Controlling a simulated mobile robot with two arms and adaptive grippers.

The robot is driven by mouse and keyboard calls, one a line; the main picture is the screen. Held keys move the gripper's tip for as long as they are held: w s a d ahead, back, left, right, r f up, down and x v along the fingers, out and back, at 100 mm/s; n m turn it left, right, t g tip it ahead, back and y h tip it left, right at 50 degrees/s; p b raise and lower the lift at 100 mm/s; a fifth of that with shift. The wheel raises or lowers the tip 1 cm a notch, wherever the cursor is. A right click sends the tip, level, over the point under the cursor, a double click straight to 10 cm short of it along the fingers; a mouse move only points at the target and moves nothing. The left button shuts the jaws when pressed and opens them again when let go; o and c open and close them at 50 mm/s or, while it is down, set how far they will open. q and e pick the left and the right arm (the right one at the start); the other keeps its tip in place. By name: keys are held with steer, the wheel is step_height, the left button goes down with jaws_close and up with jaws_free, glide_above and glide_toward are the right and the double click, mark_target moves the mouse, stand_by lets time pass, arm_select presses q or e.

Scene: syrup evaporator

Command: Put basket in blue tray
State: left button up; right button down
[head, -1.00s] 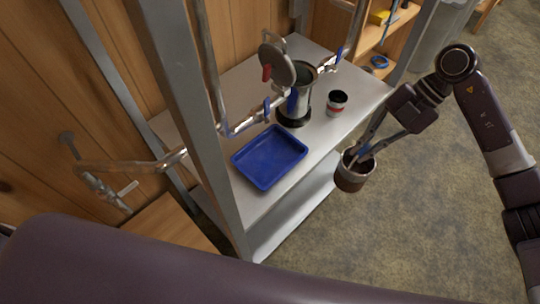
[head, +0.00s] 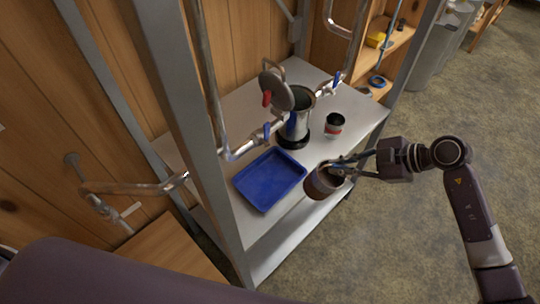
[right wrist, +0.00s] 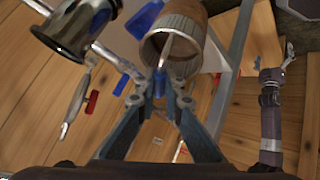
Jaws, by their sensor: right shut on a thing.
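The blue tray (head: 270,180) lies empty on the grey metal table, left of the basket in the head view. The basket (head: 319,185) is a small brown cylinder with a metal rim, tilted, held off the table's front edge to the right of the tray. My right gripper (head: 336,167) is shut on the basket at its rim side. In the right wrist view the fingers (right wrist: 160,88) meet at a thin bar across the basket's mouth (right wrist: 172,42). The blue tray's edge (right wrist: 145,18) seems to show behind it. My left gripper is not in view.
A metal pot with a hinged lid (head: 295,120) stands behind the tray. A small can (head: 334,125) stands to its right. Pipes with blue valve handles (head: 267,132) run above the table (head: 225,105). A grey upright post (head: 190,120) stands left of the tray.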

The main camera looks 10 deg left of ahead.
steer(key=w+a+f+h+b, duration=0.1)
steer(key=a+f+b, duration=0.1)
steer(key=a, duration=0.4)
steer(key=w+a+f+h+b, duration=0.1)
steer(key=w+a+f+b, duration=0.1)
steer(key=a+b, duration=0.2)
steer(key=w+a+f+h+b, duration=0.1)
steer(key=w+a+f+b, duration=0.1)
steer(key=a, duration=0.7)
steer(key=shift+a+f+g+b, duration=0.2)
steer(key=shift+f+g+b, duration=0.2)
steer(key=shift+b, duration=0.4)
steer(key=c, duration=2)
jaws_free()
steer(key=shift+c, duration=0.2)
